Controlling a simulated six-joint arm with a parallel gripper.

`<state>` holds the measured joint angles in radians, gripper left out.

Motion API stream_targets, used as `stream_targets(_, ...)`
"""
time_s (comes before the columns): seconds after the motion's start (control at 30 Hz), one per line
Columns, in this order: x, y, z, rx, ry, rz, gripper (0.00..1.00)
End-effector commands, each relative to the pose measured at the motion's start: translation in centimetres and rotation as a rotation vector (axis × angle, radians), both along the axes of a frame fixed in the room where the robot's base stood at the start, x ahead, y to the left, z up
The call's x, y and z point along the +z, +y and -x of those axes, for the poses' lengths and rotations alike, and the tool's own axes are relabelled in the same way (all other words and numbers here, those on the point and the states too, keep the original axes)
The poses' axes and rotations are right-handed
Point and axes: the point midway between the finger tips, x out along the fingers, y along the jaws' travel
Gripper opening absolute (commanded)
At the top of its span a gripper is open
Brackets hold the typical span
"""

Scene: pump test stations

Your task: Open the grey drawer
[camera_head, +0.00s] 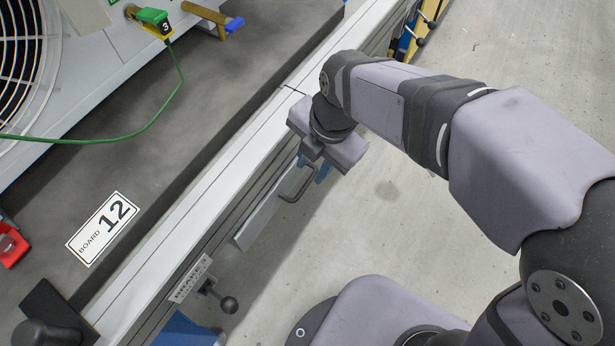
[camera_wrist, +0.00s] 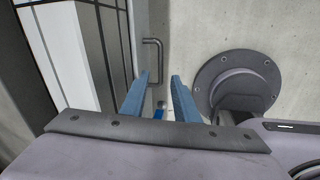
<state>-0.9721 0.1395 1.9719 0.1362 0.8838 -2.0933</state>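The grey drawer (camera_head: 257,221) is set in the side of the bench, with its light grey front facing the floor area. A dark bar handle (camera_head: 298,186) stands out from it; the handle (camera_wrist: 155,43) also shows in the wrist view, just beyond the fingertips. My gripper (camera_head: 313,169) is beside the handle, above the floor. I see no clear contact with the handle.
A bench edge (camera_head: 220,185) runs diagonally beside the drawer. A labelled board marker (camera_head: 103,228) lies on the bench top. The concrete floor (camera_head: 395,215) in front is clear.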

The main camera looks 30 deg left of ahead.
Motion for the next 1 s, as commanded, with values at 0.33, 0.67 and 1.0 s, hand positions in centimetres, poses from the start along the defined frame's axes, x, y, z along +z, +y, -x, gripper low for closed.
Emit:
stream_targets(0.33,0.0,0.0,0.0,0.169,-0.031,0.002,0.28)
stream_targets(0.67,-2.6,0.3,0.1,0.167,-0.030,0.002,0.28)
stream_targets(1.0,-6.6,1.1,0.1,0.166,-0.029,0.002,0.28)
